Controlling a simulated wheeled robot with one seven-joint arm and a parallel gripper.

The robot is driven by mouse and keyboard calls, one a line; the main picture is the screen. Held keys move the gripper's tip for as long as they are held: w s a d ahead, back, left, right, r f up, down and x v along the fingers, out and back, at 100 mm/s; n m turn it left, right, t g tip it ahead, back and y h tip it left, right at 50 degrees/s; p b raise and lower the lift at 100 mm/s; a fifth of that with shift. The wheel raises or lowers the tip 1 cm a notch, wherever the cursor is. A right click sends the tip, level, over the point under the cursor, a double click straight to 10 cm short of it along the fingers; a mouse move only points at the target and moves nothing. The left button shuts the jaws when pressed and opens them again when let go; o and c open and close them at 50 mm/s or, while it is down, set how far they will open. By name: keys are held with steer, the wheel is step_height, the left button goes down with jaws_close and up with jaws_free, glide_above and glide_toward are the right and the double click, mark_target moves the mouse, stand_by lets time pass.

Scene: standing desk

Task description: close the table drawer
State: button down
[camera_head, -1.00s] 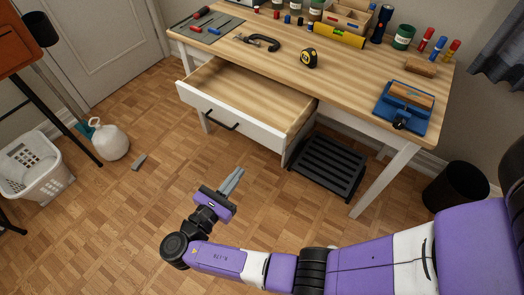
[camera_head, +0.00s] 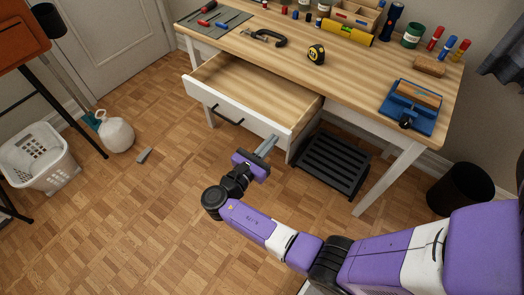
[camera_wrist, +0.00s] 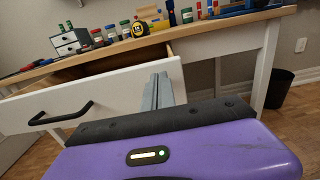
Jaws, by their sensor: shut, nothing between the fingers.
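The table drawer (camera_head: 240,108) is pulled well out from under the wooden tabletop (camera_head: 285,50), and its inside looks empty. Its white front panel with a dark bar handle (camera_head: 228,115) faces me. My gripper (camera_head: 266,146) is shut and empty at the right part of the drawer front, to the right of the handle. In the wrist view the fingers (camera_wrist: 158,91) overlap the right end of the white drawer front (camera_wrist: 120,98), with the handle (camera_wrist: 60,114) off to the left. I cannot tell whether the fingertips touch the panel.
A black slatted step (camera_head: 331,163) stands on the floor under the table, right of the drawer. A table leg (camera_head: 390,180) and a black bin (camera_head: 460,187) are further right. A white jug (camera_head: 116,133) and laundry basket (camera_head: 38,160) are at left.

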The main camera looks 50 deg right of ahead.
steer(key=shift+d, duration=0.55)
steer(key=shift+d, duration=0.1)
steer(key=d+b, duration=0.1)
steer(key=d, duration=0.7)
steer(key=d+b, duration=0.1)
steer(key=d, duration=0.7)
steer(key=d+b, duration=0.1)
steer(key=d, duration=0.7)
steer(key=shift+w+d+f, duration=0.15)
steer(key=shift+w+d, duration=0.1)
steer(key=shift+w, duration=0.15)
steer(key=shift+d+b, duration=0.3)
steer(key=shift+d, duration=0.05)
steer(key=shift+d+r, duration=0.2)
steer(key=shift+d, duration=0.05)
